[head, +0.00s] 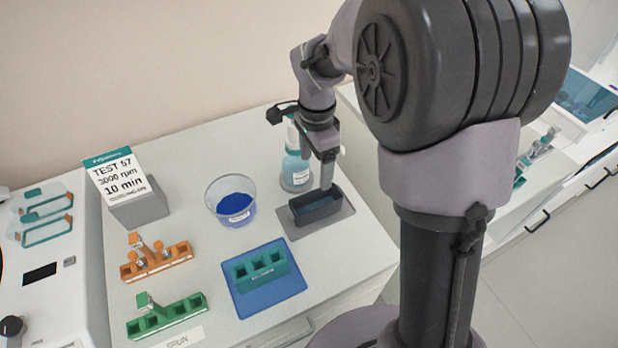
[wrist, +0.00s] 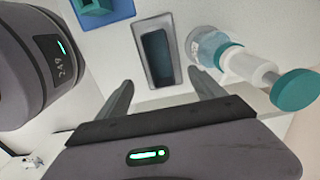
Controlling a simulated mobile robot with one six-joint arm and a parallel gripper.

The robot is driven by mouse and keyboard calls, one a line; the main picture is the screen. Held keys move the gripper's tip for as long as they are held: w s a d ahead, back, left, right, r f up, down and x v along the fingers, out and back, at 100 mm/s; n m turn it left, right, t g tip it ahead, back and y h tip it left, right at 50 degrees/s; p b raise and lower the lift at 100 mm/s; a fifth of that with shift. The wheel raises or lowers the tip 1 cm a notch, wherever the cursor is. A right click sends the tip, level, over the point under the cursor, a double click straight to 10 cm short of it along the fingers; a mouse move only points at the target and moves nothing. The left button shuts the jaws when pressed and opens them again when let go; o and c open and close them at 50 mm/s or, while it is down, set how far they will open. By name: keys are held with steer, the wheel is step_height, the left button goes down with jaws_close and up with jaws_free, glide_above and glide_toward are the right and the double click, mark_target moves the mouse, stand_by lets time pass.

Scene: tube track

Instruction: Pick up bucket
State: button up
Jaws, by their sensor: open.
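A dark grey, open-topped rectangular bucket (head: 316,210) stands on a lighter grey pad (head: 345,208) near the right edge of the counter. In the wrist view the bucket (wrist: 158,58) lies ahead, seen from above, with its hollow inside showing. My gripper (head: 327,172) hangs pointing down above the bucket's back right part in the head view; the exact gap is hard to tell. In the wrist view my gripper (wrist: 162,90) is open, with nothing between its fingers. Its fingers hide part of the bucket in the head view.
A teal bottle (head: 295,172) stands close behind the bucket. A clear tub with blue contents (head: 232,203) stands to its left. A teal rack (head: 260,271) sits on a blue mat in front. Orange (head: 157,261) and green (head: 166,317) racks stand further left.

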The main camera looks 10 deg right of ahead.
steer(key=b, duration=0.2)
glide_toward(316, 198)
steer(key=s+a+f, duration=0.1)
steer(key=s+f, duration=0.1)
steer(key=s, duration=0.1)
step_height(316, 198, down, 5)
steer(key=b, duration=0.2)
steer(key=shift+w+d+b, duration=0.15)
steer(key=shift+b, duration=0.2)
steer(key=shift+r, duration=0.1)
steer(key=shift+c, duration=0.2)
steer(key=c, duration=1.5)
steer(key=shift+r, duration=0.1)
steer(key=shift+r+p, duration=0.35)
steer(key=r, duration=0.1)
steer(key=r+p, duration=0.1)
steer(key=r, duration=0.1)
steer(key=shift+s, duration=0.4)
steer(key=s, duration=0.5)
steer(key=s+p, duration=0.1)
steer(key=s, duration=0.4)
steer(key=s+r, duration=0.1)
steer(key=s, duration=0.4)
steer(key=shift+s, duration=0.15)
